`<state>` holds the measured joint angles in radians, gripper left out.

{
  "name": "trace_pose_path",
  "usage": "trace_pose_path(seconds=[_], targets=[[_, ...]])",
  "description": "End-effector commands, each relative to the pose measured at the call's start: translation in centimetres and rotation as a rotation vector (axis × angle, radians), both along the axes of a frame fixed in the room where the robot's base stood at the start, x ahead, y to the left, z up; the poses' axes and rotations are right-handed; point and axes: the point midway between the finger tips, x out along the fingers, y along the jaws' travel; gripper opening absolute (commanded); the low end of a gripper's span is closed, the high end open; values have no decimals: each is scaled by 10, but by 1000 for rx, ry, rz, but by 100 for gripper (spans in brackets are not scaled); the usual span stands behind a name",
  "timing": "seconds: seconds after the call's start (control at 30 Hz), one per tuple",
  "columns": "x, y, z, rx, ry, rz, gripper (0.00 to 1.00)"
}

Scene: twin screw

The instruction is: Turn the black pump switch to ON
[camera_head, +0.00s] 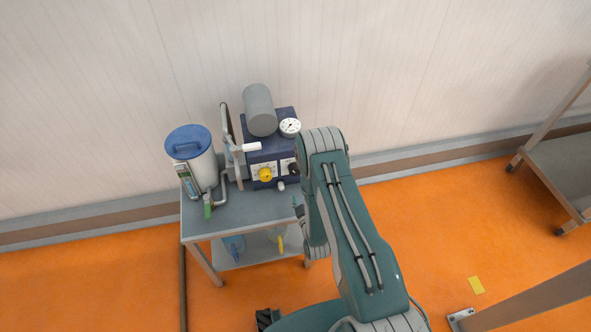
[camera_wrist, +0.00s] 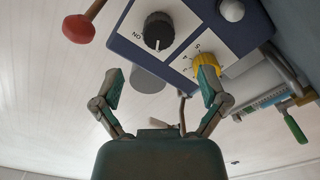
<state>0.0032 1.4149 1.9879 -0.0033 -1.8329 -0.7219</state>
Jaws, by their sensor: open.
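The black pump switch (camera_wrist: 158,30) is a round knob with a pale pointer line on the front of the dark blue pump box (camera_wrist: 125,42). An ON label, upside down in the wrist view, is to its left; the pointer line faces down in the picture, not straight at the label. In the head view the switch (camera_head: 293,170) shows only partly beside my arm. My gripper (camera_wrist: 161,85) is open and empty, its fingers spread below the switch in the wrist view, apart from it. The head view mostly hides my gripper behind my arm.
A yellow knob (camera_wrist: 206,63) sits right beside the switch, close to my right finger. A red-tipped lever (camera_wrist: 78,28) is at upper left. On the grey cart (camera_head: 235,222) stand a blue-lidded container (camera_head: 190,145) and a green-handled valve (camera_head: 208,205).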

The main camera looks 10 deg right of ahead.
Motion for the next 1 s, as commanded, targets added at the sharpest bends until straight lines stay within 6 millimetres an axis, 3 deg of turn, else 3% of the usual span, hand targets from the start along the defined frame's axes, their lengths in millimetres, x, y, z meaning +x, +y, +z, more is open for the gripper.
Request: trace_pose_path(seconds=[0.3,0.5,0.87,0.9,1.0], targets=[[60,0,1,1,-4,0,93],[87,0,1,1,-1,0,93],[95,0,1,1,0,0,93],[95,0,1,1,0,0,89],[95,0,1,1,0,0,44]])
